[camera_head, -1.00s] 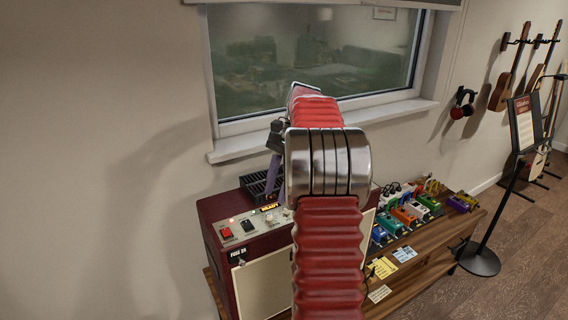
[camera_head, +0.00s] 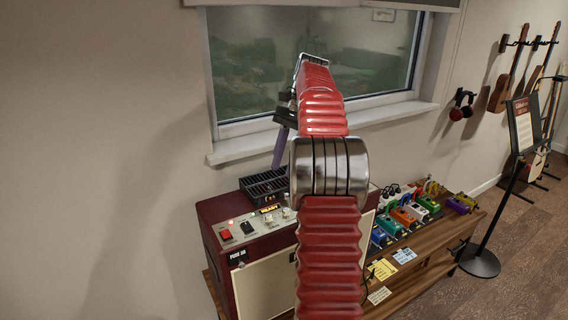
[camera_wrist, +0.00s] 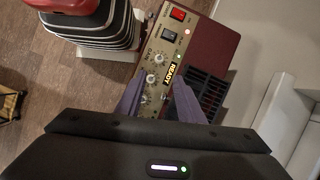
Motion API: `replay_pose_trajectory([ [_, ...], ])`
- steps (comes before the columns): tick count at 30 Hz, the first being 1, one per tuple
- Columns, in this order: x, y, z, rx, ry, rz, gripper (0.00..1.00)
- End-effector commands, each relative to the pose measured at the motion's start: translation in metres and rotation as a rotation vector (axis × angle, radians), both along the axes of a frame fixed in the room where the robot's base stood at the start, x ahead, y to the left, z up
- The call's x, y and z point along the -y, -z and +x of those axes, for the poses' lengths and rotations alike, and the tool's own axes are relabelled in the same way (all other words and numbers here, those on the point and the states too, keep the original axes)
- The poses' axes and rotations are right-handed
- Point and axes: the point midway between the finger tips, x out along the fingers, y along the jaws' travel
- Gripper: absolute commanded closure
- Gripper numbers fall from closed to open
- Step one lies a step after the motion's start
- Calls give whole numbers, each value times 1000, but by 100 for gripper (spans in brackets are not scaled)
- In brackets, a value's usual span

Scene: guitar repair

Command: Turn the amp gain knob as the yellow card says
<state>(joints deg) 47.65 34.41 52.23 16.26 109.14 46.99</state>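The dark red amp (camera_head: 216,213) stands on a wooden bench. Its control panel (camera_head: 246,229) has a red switch, a black switch, small knobs and a READY label. In the wrist view the panel (camera_wrist: 168,42) shows several pale knobs in a row; one knob (camera_wrist: 158,59) is beside lettering that may read GAIN. My gripper (camera_wrist: 158,84) has two purple fingers spread apart over the panel, with nothing held. In the head view a purple finger (camera_head: 280,148) is above the amp, clear of it. The yellow card (camera_head: 382,268) lies on the bench; its writing is too small to read.
A black slatted box (camera_head: 262,187) sits on the amp's top. Colourful pedals (camera_head: 402,217) and a blue-white card (camera_head: 404,255) are on the bench at right. The window sill (camera_head: 240,151) is behind. A black stand (camera_head: 490,230) is further right.

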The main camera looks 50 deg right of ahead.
Motion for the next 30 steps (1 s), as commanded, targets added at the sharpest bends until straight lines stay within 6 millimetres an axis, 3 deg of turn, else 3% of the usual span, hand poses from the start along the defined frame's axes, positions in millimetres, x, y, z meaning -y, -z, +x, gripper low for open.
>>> replay_pose_trajectory([
  [6, -2, -1, 0, 2, -6, -3, 65],
  [11, -19, -7, 5, 22, -46, -25, 65],
  [21, -102, -29, 12, 120, -263, -139, 65],
  [30, -179, -37, -2, 218, -486, -251, 65],
])
